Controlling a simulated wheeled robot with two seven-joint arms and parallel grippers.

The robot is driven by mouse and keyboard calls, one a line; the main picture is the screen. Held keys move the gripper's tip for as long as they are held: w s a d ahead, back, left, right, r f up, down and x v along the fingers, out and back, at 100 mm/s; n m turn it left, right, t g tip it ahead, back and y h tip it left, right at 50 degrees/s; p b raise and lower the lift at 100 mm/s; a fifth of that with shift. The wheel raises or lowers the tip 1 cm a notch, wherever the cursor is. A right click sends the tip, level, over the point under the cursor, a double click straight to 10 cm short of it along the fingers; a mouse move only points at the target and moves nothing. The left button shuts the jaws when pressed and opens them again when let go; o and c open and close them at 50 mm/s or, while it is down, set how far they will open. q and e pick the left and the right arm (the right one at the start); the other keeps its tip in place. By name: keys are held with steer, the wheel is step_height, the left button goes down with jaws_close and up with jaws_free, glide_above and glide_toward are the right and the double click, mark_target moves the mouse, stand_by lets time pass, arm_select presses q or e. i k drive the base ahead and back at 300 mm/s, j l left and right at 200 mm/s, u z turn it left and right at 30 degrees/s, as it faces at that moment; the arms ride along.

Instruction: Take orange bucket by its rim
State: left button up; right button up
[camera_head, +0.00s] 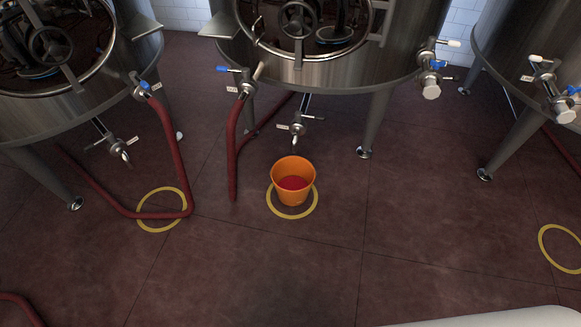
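The orange bucket (293,192) stands upright on the floor near the middle of the head view, inside a yellow floor ring (291,215). Its rim is unobstructed, and red contents show inside it. It sits below and in front of the outlet tap (298,128) of the middle tank. Neither of my grippers shows in the head view, so their places relative to the bucket cannot be seen.
Steel tanks (330,75) on legs stand across the back. Red hoses (232,150) hang to the floor left of the bucket. The floor (270,275) in front of the bucket is clear.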

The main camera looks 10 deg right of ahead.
mark_target(293, 177)
steer(key=i+j+z, duration=0.2)
steer(key=i, duration=0.25)
steer(key=i+j+z, duration=0.2)
steer(key=i, duration=0.2)
steer(key=i+j+z, duration=0.15)
steer(key=i+j, duration=0.15)
steer(key=i, duration=0.1)
